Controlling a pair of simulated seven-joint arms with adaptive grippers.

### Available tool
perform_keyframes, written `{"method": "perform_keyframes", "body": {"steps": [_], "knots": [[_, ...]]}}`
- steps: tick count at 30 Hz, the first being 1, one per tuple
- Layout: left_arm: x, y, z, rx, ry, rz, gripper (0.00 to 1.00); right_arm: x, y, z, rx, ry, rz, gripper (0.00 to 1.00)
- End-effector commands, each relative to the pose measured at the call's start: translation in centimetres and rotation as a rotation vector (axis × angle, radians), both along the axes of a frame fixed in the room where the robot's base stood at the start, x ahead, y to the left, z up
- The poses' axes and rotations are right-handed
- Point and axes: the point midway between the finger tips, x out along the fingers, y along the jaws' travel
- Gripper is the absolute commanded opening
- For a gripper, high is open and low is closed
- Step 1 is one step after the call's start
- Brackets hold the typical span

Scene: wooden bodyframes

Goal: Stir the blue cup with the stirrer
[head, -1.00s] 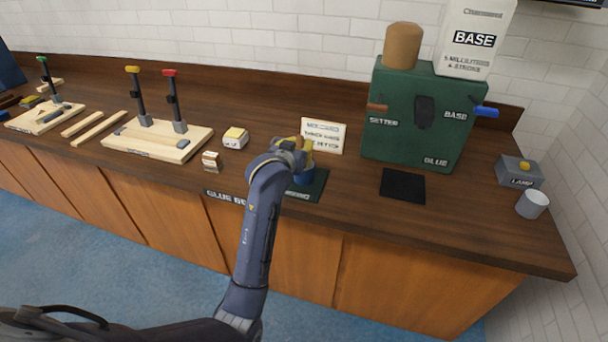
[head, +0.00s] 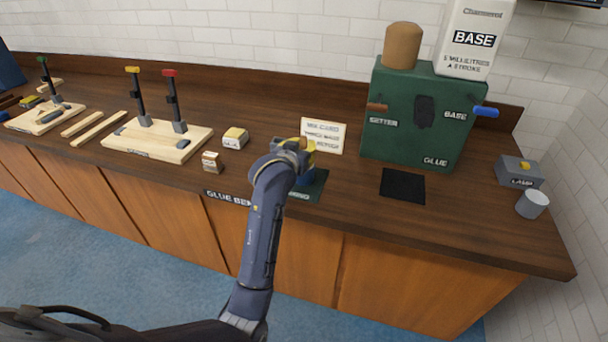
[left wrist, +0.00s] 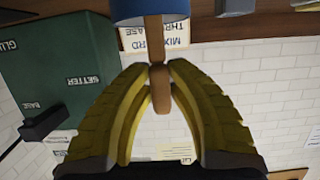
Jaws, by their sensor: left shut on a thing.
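My left gripper (head: 308,148) is above the dark green mat (head: 316,190) near the middle of the bench. Its yellow fingers, seen close in the left wrist view (left wrist: 157,68), are shut on the brown wooden stirrer (left wrist: 160,92). The stirrer's other end reaches to the blue cup (left wrist: 150,10), which is cut off by the top edge of that view. I cannot see how deep the stirrer is in it. In the head view the blue cup (head: 308,178) stands on the mat, mostly hidden by my gripper. My right gripper is not in view.
A white instruction card (head: 324,135) stands just behind the cup. The green dispenser box (head: 405,150) is to the right, with a black pad (head: 402,185) before it.

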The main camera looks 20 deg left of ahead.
Motion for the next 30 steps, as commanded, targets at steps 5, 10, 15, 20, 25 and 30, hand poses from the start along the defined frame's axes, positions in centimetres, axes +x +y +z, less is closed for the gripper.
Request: {"method": "perform_keyframes", "body": {"steps": [5, 10, 15, 20, 25, 30], "knots": [[0.0, -0.2, 0.0, 0.000, 0.000, 0.001, 0.00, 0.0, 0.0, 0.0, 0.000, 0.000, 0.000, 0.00], [0.0, -0.2, 0.0, 0.000, 0.000, 0.001, 0.00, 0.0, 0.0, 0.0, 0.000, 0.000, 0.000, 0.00], [0.0, -0.2, 0.0, 0.000, 0.000, 0.001, 0.00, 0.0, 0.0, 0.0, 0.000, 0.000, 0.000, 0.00], [0.0, -0.2, 0.5, 0.000, -0.003, 0.000, 0.00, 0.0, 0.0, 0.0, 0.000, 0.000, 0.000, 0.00], [0.0, -0.2, 1.7, -0.001, -0.003, 0.000, 0.00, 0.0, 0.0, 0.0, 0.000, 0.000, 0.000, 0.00], [0.0, -0.2, 2.8, 0.000, -0.002, 0.001, 0.00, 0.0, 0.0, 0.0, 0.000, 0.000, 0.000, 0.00]]}}
